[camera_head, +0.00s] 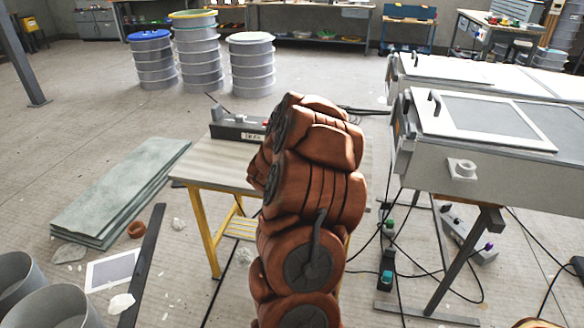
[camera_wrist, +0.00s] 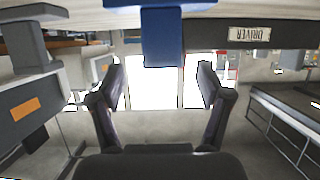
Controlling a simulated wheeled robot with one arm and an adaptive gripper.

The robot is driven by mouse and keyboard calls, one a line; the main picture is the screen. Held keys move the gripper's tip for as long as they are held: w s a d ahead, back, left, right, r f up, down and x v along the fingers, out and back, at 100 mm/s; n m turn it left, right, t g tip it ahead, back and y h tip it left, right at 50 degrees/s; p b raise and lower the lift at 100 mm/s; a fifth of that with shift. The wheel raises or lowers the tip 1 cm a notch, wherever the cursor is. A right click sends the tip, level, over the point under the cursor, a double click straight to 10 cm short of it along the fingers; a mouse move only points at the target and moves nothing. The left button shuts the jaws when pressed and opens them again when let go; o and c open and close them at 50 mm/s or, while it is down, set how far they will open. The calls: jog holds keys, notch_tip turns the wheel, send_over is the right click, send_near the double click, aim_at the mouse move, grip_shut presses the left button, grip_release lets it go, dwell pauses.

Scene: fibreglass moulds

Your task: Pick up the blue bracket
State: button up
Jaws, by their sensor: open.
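The blue bracket (camera_wrist: 162,38) shows in the wrist view at the top middle, beside a dark bar with a "DRIVER" label (camera_wrist: 249,33). My gripper (camera_wrist: 162,80) is open and empty, its two dark fingers spread left and right. The bracket appears in line with the gap between the fingers, and I see no finger touching it. How far it is from the fingertips I cannot tell. In the head view my arm covers part of the small yellow-legged table (camera_head: 215,170), and the bracket and my gripper are hidden there.
A dark labelled fixture (camera_head: 238,131) stands at the table's back. A white-topped bench (camera_head: 520,175) is to the right, with cables on the floor. Stacked green sheets (camera_head: 120,190) and buckets (camera_head: 60,308) lie left. Several drums (camera_head: 251,65) stand behind on open floor.

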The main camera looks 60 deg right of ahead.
jog(key=shift+x, duration=2.25)
jog(key=shift+w+r, duration=0.15)
jog(key=shift+w, duration=0.05)
jog(key=c, duration=1.3)
